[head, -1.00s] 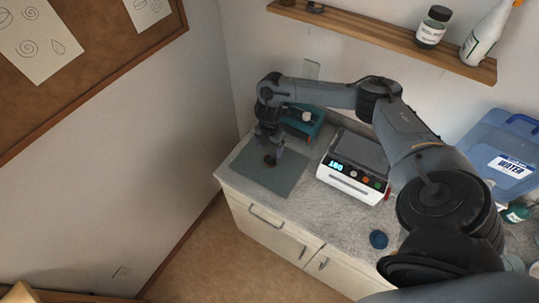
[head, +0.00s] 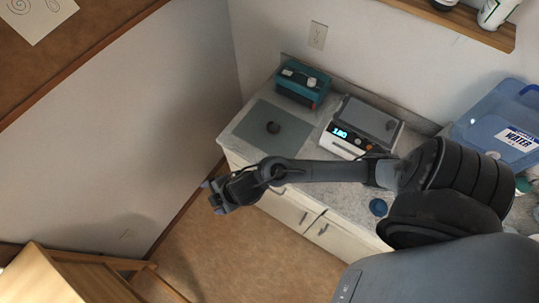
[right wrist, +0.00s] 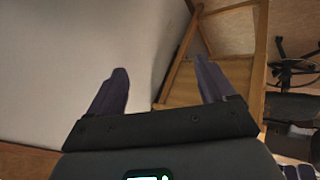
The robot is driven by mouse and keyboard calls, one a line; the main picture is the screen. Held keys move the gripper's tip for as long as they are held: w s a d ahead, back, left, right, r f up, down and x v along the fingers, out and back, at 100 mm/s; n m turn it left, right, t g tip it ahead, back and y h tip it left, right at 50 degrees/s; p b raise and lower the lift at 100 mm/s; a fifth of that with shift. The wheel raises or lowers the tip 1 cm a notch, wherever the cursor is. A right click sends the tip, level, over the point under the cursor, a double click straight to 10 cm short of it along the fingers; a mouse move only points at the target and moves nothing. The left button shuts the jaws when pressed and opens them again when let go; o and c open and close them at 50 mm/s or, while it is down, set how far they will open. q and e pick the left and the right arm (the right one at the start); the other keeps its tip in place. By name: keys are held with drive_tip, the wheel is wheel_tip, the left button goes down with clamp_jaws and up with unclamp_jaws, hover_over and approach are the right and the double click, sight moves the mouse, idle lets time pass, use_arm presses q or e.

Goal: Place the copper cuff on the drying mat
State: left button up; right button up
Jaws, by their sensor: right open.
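The copper cuff (head: 273,127), a small dark ring-like piece, lies on the grey drying mat (head: 252,139) at the left end of the counter. It lies within the mat's edges, and nothing touches it. My right gripper (head: 213,196) is out in front of the counter, over the floor, away from the cuff. In the right wrist view its two fingers (right wrist: 160,84) are apart with nothing between them. My left gripper is in neither view.
A teal box-shaped device (head: 302,84) stands behind the mat. A white device with a lit display (head: 346,141) is right of the mat. A blue lid (head: 378,207) and a water container (head: 497,137) are further right. A wooden frame (head: 80,280) stands at lower left.

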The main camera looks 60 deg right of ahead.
drive_tip(key=s+d+r+m+g+h, duration=0.1)
drive_tip(key=s+d+m, duration=0.2)
drive_tip(key=s+m, duration=0.2)
drive_tip(key=s+d+r+m+g+h, duration=0.1)
drive_tip(key=s+d+m, duration=0.3)
drive_tip(key=s, duration=0.6)
drive_tip(key=shift+d+r+m+g, duration=0.2)
drive_tip(key=shift+r+m+g, duration=0.4)
drive_tip(key=shift+m, duration=0.6)
drive_tip(key=shift+f, duration=0.1)
wheel_tip(320, 180, up, 6)
drive_tip(key=p, duration=0.5)
drive_tip(key=shift+f+p, duration=0.2)
drive_tip(key=shift+p, duration=0.1)
